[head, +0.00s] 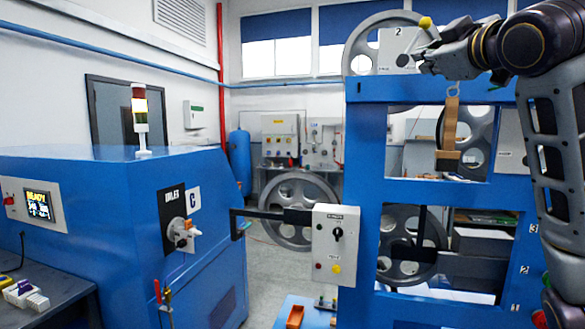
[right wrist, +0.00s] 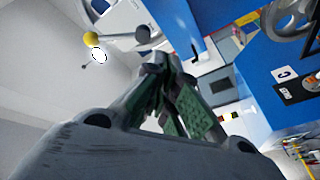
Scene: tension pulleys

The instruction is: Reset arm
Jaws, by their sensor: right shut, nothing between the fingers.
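My right arm comes in from the right, and my right gripper (head: 428,62) is at the top of the blue pulley frame (head: 365,190), in front of the wheel marked 2 (head: 362,48). It is shut and empty. A yellow knob (head: 425,22) on a short lever shows just above the gripper. In the right wrist view, the closed fingertips (right wrist: 157,62) lie close to the grey lever, and the yellow knob (right wrist: 90,38) is to their left, apart from them. I cannot tell whether the fingers touch the lever. My left gripper is not in view.
A wooden weight (head: 450,130) hangs from a hook below my right gripper. A grey switch box (head: 335,245) sits on the frame's left side. A blue machine with a lit READY screen (head: 38,204) stands at left. The floor between machine and frame is narrow.

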